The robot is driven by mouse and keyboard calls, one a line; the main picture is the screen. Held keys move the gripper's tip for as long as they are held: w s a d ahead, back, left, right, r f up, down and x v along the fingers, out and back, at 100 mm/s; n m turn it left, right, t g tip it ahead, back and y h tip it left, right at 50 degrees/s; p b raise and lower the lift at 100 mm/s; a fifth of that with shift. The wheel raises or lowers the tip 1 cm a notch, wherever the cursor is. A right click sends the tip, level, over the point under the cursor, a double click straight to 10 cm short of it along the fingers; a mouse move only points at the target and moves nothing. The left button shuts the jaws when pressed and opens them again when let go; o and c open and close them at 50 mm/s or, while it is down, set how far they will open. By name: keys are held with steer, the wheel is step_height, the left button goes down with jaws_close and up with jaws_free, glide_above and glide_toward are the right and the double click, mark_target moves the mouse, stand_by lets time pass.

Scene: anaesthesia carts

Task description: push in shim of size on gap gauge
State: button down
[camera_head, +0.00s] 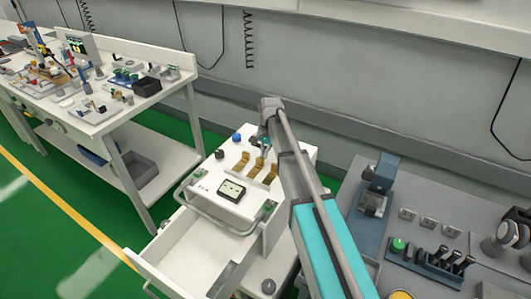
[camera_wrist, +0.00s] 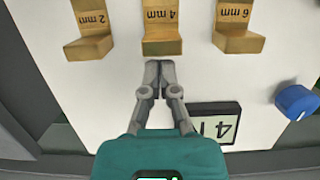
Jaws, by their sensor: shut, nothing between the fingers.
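Three brass, L-shaped shims stand in a row on the white top of the gauge in the wrist view. They are marked 2 mm (camera_wrist: 90,46), 4 mm (camera_wrist: 162,46) and 6 mm (camera_wrist: 238,42), with the lettering upside down. My gripper (camera_wrist: 160,66) is shut and empty, its tips just below the 4 mm shim's near edge; I cannot tell whether they touch. A black-framed display (camera_wrist: 224,112) lies right of the fingers, partly covered; a 4 shows on it. In the head view the brass shims (camera_head: 241,161) stand on the white cart top, and my arm hides much of the gripper.
A blue knob (camera_wrist: 295,101) stands right of the display in the wrist view. In the head view the white cart has an open drawer (camera_head: 190,252). A cluttered white bench (camera_head: 118,117) stands left, and a grey worktop with devices (camera_head: 412,217) stands right.

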mark_target(257, 169)
steer(key=s+a, duration=0.2)
steer(key=s, duration=0.1)
steer(key=s+a, duration=0.1)
steer(key=shift+s, duration=0.25)
steer(key=shift+w, duration=0.1)
stand_by(0.3)
steer(key=shift+w+d, duration=0.25)
steer(key=shift+w, duration=0.1)
steer(key=w+d, duration=0.1)
steer(key=w, duration=0.1)
steer(key=shift+w+d, duration=0.35)
steer(key=p+v, duration=0.2)
steer(key=shift+s+r, duration=0.1)
steer(key=shift+r, duration=0.2)
steer(key=p+v, duration=0.7)
steer(key=shift+r+p, duration=0.2)
steer(key=shift+p, duration=0.15)
steer(key=shift+d, duration=0.2)
